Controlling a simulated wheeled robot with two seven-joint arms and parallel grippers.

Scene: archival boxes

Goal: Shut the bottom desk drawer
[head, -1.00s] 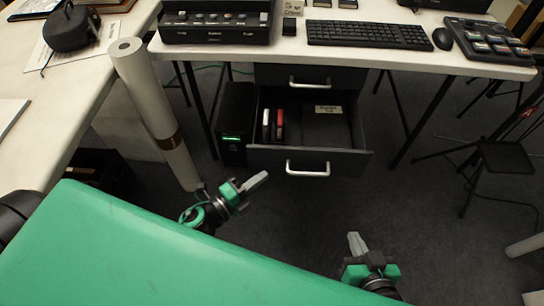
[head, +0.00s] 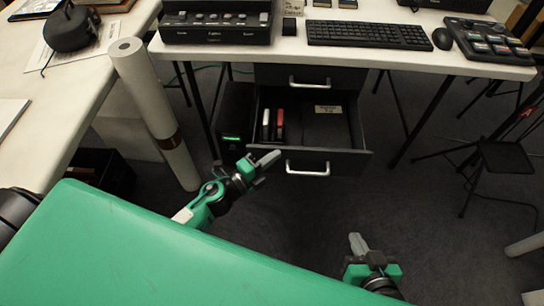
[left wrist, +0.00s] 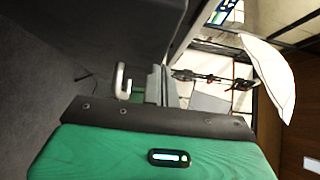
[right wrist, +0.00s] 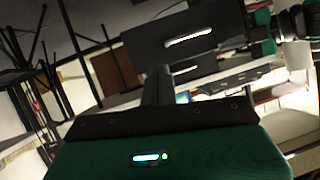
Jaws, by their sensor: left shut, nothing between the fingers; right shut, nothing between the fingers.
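The bottom desk drawer (head: 345,163) is pulled open under the white desk, its silver handle (head: 308,170) on the front panel. Inside are a white and a red item (head: 279,122) and a labelled dark box (head: 326,128). My left gripper (head: 272,157) is shut and empty, its tips at the left part of the drawer front; I cannot tell if they touch. In the left wrist view its fingers (left wrist: 160,88) are beside a handle (left wrist: 122,80). My right gripper (head: 357,243) is shut and empty, low and apart from the drawer. The right wrist view shows the drawer front (right wrist: 145,42).
The closed upper drawer (head: 275,76) is above. A computer tower (head: 234,120) stands left of the drawer. A paper roll (head: 150,105) leans at the left table. Desk legs (head: 428,120) and a black stool (head: 505,158) stand right. The floor between is clear.

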